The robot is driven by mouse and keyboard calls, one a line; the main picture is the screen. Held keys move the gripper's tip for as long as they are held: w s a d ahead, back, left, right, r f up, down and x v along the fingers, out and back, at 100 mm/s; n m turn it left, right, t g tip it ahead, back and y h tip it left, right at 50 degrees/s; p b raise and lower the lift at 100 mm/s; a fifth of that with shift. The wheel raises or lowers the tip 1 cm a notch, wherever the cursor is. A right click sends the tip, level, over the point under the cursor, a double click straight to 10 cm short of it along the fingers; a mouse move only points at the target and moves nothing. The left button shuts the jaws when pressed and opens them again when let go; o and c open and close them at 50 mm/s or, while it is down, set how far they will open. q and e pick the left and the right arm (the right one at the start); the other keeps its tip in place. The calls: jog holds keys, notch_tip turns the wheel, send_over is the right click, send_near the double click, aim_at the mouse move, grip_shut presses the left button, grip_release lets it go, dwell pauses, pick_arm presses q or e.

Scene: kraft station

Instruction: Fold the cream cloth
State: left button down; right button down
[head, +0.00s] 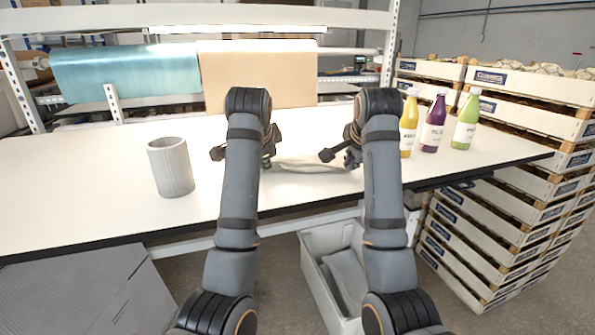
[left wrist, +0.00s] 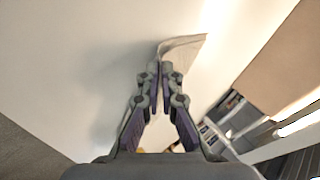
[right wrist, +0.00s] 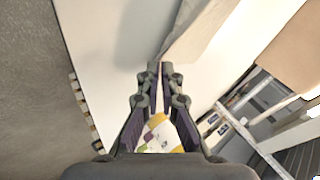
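The cream cloth (head: 312,165) stretches as a narrow, wrinkled strip between my two grippers over the white table. My forearms hide part of it. My left gripper (head: 268,158) is at the cloth's left end. In the left wrist view its fingertips (left wrist: 160,68) are together on a cloth edge (left wrist: 184,42). My right gripper (head: 350,158) is at the right end. In the right wrist view its fingertips (right wrist: 160,70) are nearly together, with the cloth (right wrist: 197,38) coming out from between them. How high the cloth is off the table is hard to tell.
A grey cup (head: 170,168) stands on the table (head: 110,200) at the left. Yellow (head: 408,125), purple (head: 433,125) and green (head: 466,122) bottles stand at the right. Paper rolls (head: 258,75) hang behind. A grey bin (head: 318,262) is below the front edge. Stacked crates (head: 530,180) stand right.

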pick_arm(q)
jog(key=shift+w, duration=0.1)
jog(key=c, duration=1.2)
grip_release()
pick_arm(e)
jog(key=c, duration=1.2)
grip_release()
pick_arm(q)
jog(key=r, duration=0.3)
jog(key=s+r, duration=0.1)
jog(key=r, duration=0.2)
jog(key=s+r, duration=0.1)
jog(key=r, duration=0.2)
jog(key=shift+d, duration=0.3)
pick_arm(e)
jog(key=r, duration=0.3)
jog(key=s+r, duration=0.1)
jog(key=r, duration=0.5)
jog(key=shift+s+d, duration=0.35)
jog(key=shift+s, duration=0.05)
pick_arm(q)
jog(key=shift+f, duration=0.1)
pick_arm(e)
jog(key=shift+f, duration=0.1)
